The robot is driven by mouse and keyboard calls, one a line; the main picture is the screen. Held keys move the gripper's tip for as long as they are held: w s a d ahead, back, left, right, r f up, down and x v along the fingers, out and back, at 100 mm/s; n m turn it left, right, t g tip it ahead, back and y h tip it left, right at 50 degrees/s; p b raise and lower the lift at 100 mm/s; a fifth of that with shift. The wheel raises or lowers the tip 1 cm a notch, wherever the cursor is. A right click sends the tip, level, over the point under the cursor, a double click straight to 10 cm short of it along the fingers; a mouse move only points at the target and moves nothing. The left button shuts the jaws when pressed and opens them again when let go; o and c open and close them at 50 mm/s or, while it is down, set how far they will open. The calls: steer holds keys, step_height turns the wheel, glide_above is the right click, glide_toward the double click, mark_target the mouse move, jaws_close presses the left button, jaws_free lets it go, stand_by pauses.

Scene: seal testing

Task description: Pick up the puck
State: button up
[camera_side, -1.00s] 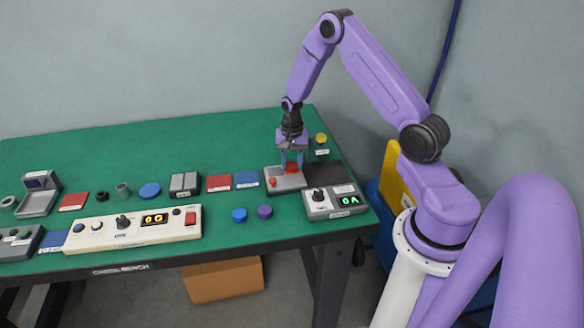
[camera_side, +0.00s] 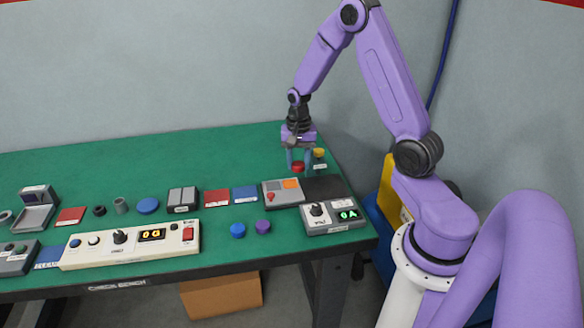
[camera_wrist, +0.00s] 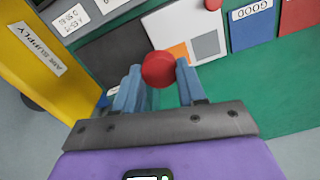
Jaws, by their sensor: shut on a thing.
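The red puck (camera_side: 298,167) is held between the blue fingers of my gripper (camera_side: 299,160). In the wrist view the puck (camera_wrist: 158,69) sits between the fingertips of my gripper (camera_wrist: 160,78), which is shut on it. In the side view the puck is above the back right of the green bench, clear of the grey fixture (camera_side: 275,197). The fixture's top shows an orange square (camera_side: 291,184) and a grey square, with a red button at its front left. The orange square also shows in the wrist view (camera_wrist: 179,53).
A yellow-topped item (camera_side: 319,153) stands close right of my gripper. Red and blue mats (camera_side: 245,194) lie left of the fixture.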

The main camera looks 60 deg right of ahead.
steer(key=s+a+r, duration=0.4)
steer(key=s+r, duration=0.1)
steer(key=s, duration=0.4)
glide_above(217, 196)
step_height(217, 196, down, 12)
steer(key=shift+s+a+r, duration=0.1)
steer(key=shift+s+r, duration=0.05)
steer(key=shift+r, duration=0.1)
steer(key=shift+f, duration=1.75)
